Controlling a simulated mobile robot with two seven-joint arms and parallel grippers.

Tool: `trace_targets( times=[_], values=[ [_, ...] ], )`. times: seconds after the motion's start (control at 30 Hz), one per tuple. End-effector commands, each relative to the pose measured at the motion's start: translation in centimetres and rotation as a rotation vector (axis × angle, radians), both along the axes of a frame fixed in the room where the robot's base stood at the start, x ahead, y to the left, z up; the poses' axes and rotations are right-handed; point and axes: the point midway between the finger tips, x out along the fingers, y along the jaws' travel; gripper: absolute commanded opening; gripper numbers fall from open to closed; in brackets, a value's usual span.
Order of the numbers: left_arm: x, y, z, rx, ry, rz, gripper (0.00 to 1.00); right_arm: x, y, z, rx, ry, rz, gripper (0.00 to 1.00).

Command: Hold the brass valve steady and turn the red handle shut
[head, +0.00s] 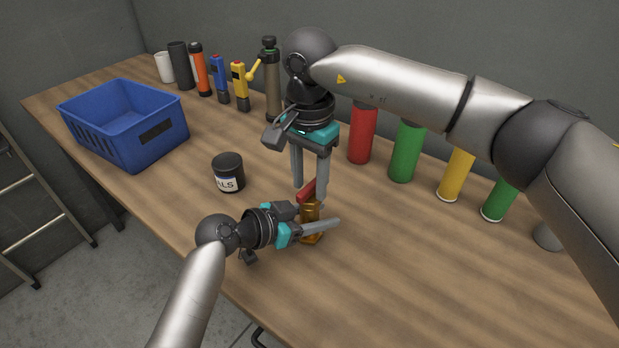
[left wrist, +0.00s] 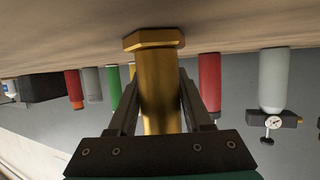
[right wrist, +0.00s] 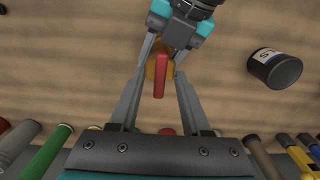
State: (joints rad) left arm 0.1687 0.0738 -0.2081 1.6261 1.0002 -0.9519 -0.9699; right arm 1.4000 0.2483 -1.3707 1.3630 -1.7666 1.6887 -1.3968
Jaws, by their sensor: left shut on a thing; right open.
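The brass valve (head: 312,238) stands upright on the wooden bench, with its wider base on the bench top in the left wrist view (left wrist: 154,40). Its red handle (head: 307,189) lies across its top and also shows in the right wrist view (right wrist: 160,76). My left gripper (head: 318,229) is shut on the valve's body from the side. My right gripper (head: 310,196) points down from above and is open. In the right wrist view its fingers (right wrist: 163,62) are either side of the handle, and I see a gap between them and it. Parts of the valve body are hidden behind my left gripper.
A black labelled jar (head: 229,172) stands left of the valve. A blue crate (head: 124,124) is at the far left. Torches, bottles and red, green and yellow cylinders (head: 408,152) line the back. The bench at the front right is clear.

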Motion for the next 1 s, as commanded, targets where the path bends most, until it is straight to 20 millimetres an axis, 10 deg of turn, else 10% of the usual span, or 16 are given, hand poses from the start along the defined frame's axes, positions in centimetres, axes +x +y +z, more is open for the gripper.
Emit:
trace_targets(
  times=[0.47, 1.0],
  values=[
    [-0.03, 0.02, -0.08, 0.001, 0.002, 0.000, 0.00, 0.01, -0.01, 0.06, 0.000, 0.000, 0.000, 0.01],
    [-0.02, 0.03, -0.09, 0.001, 0.002, 0.000, 0.00, 0.00, 0.00, 0.09, 0.000, 0.000, -0.010, 0.00]
  ],
)
